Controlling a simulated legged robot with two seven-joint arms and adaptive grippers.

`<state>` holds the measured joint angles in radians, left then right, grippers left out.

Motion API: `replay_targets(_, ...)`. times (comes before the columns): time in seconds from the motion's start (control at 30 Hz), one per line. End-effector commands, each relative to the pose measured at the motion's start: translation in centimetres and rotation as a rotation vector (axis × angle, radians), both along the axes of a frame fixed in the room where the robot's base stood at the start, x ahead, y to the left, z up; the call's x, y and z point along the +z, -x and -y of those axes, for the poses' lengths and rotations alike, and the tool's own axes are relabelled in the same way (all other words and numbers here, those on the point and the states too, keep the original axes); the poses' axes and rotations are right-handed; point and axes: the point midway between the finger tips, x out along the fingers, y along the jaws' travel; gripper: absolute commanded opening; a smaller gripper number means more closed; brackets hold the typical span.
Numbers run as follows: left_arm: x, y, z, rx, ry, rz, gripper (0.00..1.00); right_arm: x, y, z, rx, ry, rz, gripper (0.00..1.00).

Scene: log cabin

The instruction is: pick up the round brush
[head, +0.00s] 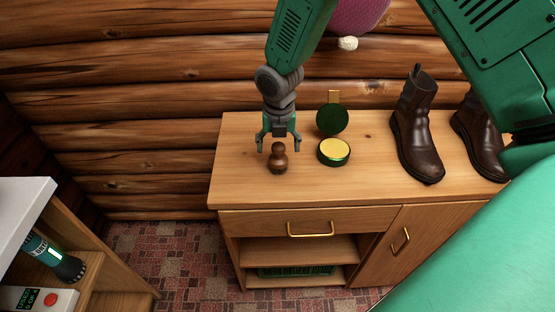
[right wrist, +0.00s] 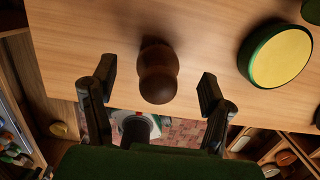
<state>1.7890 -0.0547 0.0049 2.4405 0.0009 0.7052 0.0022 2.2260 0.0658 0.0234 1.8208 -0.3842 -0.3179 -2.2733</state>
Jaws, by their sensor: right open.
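The round brush (head: 278,160) is a small dark brown wooden piece with a knob on top, standing upright on the cabinet top near its left front. My right gripper (head: 278,146) is open and points down just above and behind the brush. In the right wrist view the brush (right wrist: 158,75) lies between the lines of the two open fingers (right wrist: 158,88), with a gap on both sides. The bristles are hidden under the wooden body. My left gripper is not in view.
An open round tin (head: 334,152) with yellow contents and a dark green lid (head: 332,119) stands right of the brush. Brown boots (head: 418,130) stand farther right on the wooden cabinet (head: 240,190). A log wall (head: 150,100) rises behind. A white-topped shelf (head: 20,205) is at lower left.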

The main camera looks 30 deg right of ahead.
Motion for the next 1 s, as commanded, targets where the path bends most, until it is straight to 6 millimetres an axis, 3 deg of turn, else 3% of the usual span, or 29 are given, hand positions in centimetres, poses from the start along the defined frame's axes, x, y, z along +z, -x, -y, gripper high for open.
replay_targets(0.17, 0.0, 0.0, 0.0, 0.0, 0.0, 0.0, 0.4, -1.3, 0.1, 0.0, 0.0, 0.002, -0.001, 0.69)
replay_targets(0.4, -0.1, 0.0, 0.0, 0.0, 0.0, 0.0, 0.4, -4.9, 0.1, 0.1, -0.001, 0.0, -0.001, 0.69)
replay_targets(0.73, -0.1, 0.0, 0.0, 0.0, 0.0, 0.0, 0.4, -5.6, 0.0, 0.1, -0.001, 0.0, 0.001, 0.69)
replay_targets(0.77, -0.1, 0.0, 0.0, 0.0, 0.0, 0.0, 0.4, -5.6, 0.0, 0.1, -0.001, 0.0, 0.001, 0.62)
replay_targets(0.9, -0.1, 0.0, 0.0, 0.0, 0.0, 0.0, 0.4, -5.6, 0.0, 0.1, -0.001, 0.0, 0.0, 0.13)
replay_targets(1.0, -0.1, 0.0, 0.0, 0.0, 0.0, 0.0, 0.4, -5.6, 0.0, 0.1, -0.001, -0.001, 0.001, 0.13)
